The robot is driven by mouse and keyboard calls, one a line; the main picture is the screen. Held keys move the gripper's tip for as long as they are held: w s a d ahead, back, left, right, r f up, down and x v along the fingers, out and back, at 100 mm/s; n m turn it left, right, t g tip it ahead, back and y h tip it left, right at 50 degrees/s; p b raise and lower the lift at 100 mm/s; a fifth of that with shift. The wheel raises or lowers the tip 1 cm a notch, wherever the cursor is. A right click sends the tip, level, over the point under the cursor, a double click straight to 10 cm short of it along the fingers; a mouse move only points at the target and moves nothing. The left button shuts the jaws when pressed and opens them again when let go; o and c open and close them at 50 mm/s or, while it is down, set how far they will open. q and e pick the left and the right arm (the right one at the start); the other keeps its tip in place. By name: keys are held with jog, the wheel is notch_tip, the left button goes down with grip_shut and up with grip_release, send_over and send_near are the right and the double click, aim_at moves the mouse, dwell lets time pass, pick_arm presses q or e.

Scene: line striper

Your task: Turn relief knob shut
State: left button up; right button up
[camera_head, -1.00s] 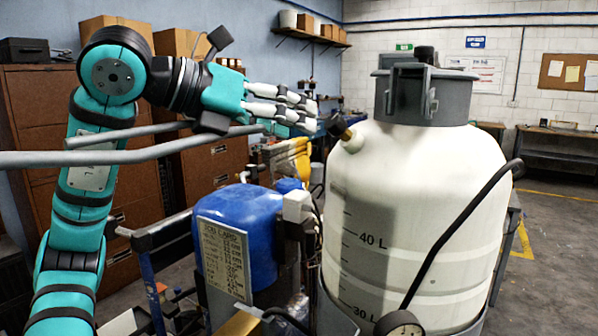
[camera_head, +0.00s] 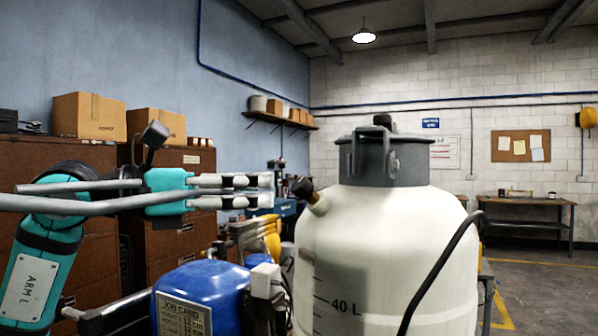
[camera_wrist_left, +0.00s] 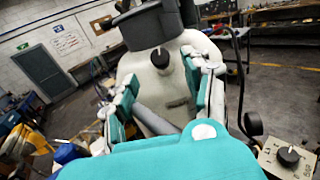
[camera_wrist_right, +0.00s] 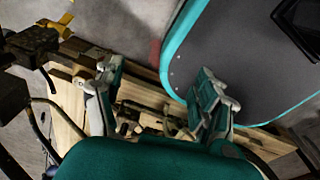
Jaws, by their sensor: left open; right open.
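The relief knob (camera_head: 301,189) is a black cap on a brass stem, sticking out at a slant from the left shoulder of the white tank (camera_head: 400,240). My left gripper (camera_head: 265,191) is open and level with the knob, its fingertips just short of it on the left. In the left wrist view the knob (camera_wrist_left: 160,58) appears between the spread fingers of the left gripper (camera_wrist_left: 162,78), with no clear contact. My right gripper (camera_wrist_right: 160,85) shows only in its own wrist view, open and empty, away from the knob.
A blue tank with a label plate (camera_head: 205,290) stands left of the white tank. A black hose (camera_head: 440,270) curves down the white tank's right side. A grey lid collar (camera_head: 385,158) tops it. A wooden pallet-like frame (camera_wrist_right: 140,95) lies below my right gripper.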

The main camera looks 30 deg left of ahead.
aim_at(295, 186)
pick_arm(q)
jog(key=p+x, duration=0.2)
jog(key=x, duration=0.4)
jog(key=shift+w+d+r, duration=0.1)
jog(key=shift+w+d, duration=0.05)
jog(key=shift+d, duration=0.05)
jog(key=shift+w+d, duration=0.4)
jog(key=shift+w, duration=0.2)
jog(key=shift+c, duration=0.3)
grip_shut()
